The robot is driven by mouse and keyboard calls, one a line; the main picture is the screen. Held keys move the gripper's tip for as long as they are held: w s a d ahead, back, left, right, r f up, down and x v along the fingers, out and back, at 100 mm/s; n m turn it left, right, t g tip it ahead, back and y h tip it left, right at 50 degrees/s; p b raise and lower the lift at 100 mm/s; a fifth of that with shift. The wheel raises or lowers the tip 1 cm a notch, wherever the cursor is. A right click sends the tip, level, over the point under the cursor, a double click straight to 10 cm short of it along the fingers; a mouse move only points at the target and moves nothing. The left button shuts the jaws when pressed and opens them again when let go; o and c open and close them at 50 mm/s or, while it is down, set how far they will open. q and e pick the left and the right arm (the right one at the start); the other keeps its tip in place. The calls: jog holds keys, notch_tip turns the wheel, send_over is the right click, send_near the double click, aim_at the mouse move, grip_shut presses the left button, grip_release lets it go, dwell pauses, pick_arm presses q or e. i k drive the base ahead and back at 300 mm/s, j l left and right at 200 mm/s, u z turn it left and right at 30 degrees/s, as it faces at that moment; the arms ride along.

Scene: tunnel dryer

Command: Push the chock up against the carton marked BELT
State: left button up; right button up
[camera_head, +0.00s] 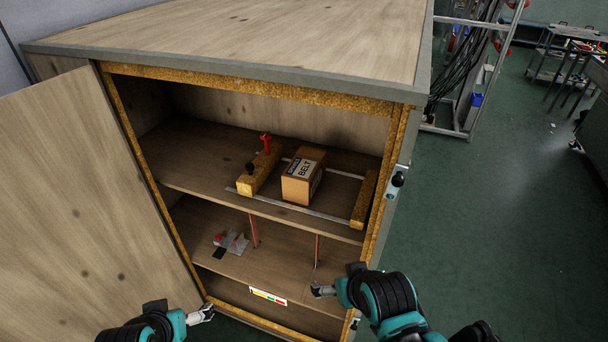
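The carton marked BELT (302,177) is a brown box on the cabinet's upper shelf. A yellow-brown wooden bar (259,172) with a red handle and a black knob lies to its left, with a narrow gap visible between them; this looks like the chock. A similar plain bar (364,200) lies at the right end, farther from the carton. Thin metal rails run between the bars. My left gripper (207,312) is low at the cabinet's front left, apart from everything. My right gripper (317,290) is below the upper shelf, near the front right. Neither gripper visibly holds anything; their finger openings are too small to tell.
The cabinet door (90,210) stands open at the left. The cabinet's right post (388,180) and top (250,40) frame the opening. The lower shelf (280,262) holds a grey and red item (231,241) and thin red uprights. Open green floor lies to the right.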

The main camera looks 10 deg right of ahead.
aim_at(257, 172)
jog(key=k+u, duration=0.1)
jog(key=u, duration=0.25)
jog(key=k+u, duration=0.1)
jog(key=u, duration=0.3)
jog(key=k+j+u, duration=0.1)
jog(key=u, duration=0.25)
